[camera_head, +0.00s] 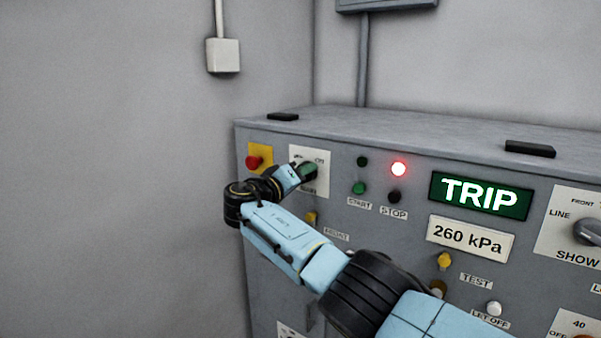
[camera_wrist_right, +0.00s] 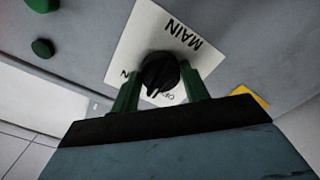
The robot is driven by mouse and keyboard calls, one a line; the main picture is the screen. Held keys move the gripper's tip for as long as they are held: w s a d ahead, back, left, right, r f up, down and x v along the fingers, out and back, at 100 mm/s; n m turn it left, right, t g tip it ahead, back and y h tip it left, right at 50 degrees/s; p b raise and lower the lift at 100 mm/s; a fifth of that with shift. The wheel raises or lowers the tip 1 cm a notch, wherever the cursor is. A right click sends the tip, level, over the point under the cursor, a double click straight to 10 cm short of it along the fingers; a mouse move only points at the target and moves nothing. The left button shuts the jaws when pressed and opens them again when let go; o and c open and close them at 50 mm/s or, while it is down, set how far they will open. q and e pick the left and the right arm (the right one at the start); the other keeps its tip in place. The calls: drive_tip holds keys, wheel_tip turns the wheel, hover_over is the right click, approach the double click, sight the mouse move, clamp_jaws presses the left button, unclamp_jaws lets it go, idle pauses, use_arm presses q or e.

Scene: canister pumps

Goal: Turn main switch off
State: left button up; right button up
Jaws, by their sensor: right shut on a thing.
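The main switch is a round black knob (camera_wrist_right: 160,74) on a white plate (camera_wrist_right: 139,42) lettered MAIN, seen in the right wrist view. An "N" and part of another word show beside the knob, partly covered. In the head view the plate (camera_head: 321,186) is at the upper left of the grey cabinet, with my right gripper (camera_head: 307,172) in front of it. In the wrist view the green fingers of my right gripper (camera_wrist_right: 160,92) stand on both sides of the knob, shut on it. The knob has a pale pointer mark near its lower edge. My left gripper is out of view.
The grey cabinet (camera_head: 390,124) carries a red button on a yellow plate (camera_head: 253,162) left of the switch. Right of it are a lit red lamp (camera_head: 399,168), START and STOP buttons, a green TRIP display (camera_head: 480,196) and a 260 kPa readout (camera_head: 469,239).

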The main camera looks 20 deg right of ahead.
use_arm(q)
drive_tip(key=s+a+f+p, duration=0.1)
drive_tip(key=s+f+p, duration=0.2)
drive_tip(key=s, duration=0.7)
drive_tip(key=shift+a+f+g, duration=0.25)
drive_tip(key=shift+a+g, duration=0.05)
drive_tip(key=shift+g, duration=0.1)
use_arm(e)
drive_tip(key=shift+r+n, duration=0.1)
drive_tip(key=shift+n, duration=4.5)
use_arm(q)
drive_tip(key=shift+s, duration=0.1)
use_arm(e)
drive_tip(key=o, duration=1)
